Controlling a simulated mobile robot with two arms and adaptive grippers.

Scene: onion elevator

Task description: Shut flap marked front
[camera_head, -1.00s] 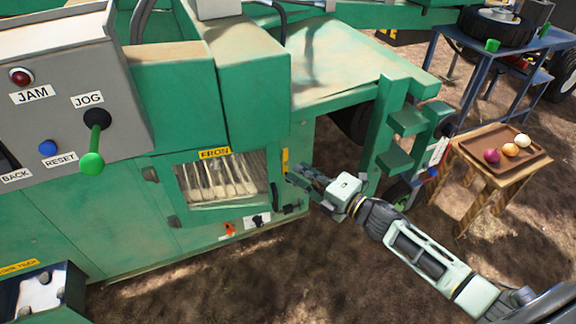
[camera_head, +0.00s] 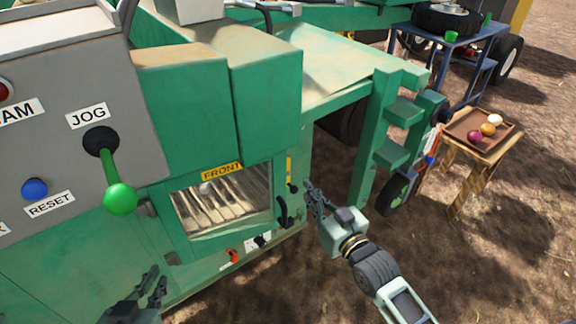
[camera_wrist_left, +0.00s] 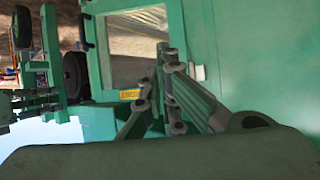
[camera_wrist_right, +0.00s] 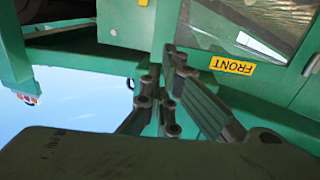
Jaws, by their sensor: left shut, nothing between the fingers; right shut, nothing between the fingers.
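The yellow FRONT label (camera_head: 221,171) sits above a framed window (camera_head: 225,203) in the green machine, with pale slats showing inside. I cannot tell whether its flap is open or shut. A black handle (camera_head: 283,211) is at the window's right. My right gripper (camera_head: 313,192) is shut and empty, just right of that handle, apart from it as far as I can see. My left gripper (camera_head: 157,278) is shut and empty, low and left of the window. The label also shows in the left wrist view (camera_wrist_left: 130,94) and upside down in the right wrist view (camera_wrist_right: 233,65).
The grey control panel has a green JOG lever (camera_head: 118,195) and a blue RESET button (camera_head: 35,188), jutting out at left. Green steps (camera_head: 392,152) and a wheel (camera_head: 397,192) stand right of my right gripper. A wooden stand holds a tray (camera_head: 466,130). Open dirt lies at front right.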

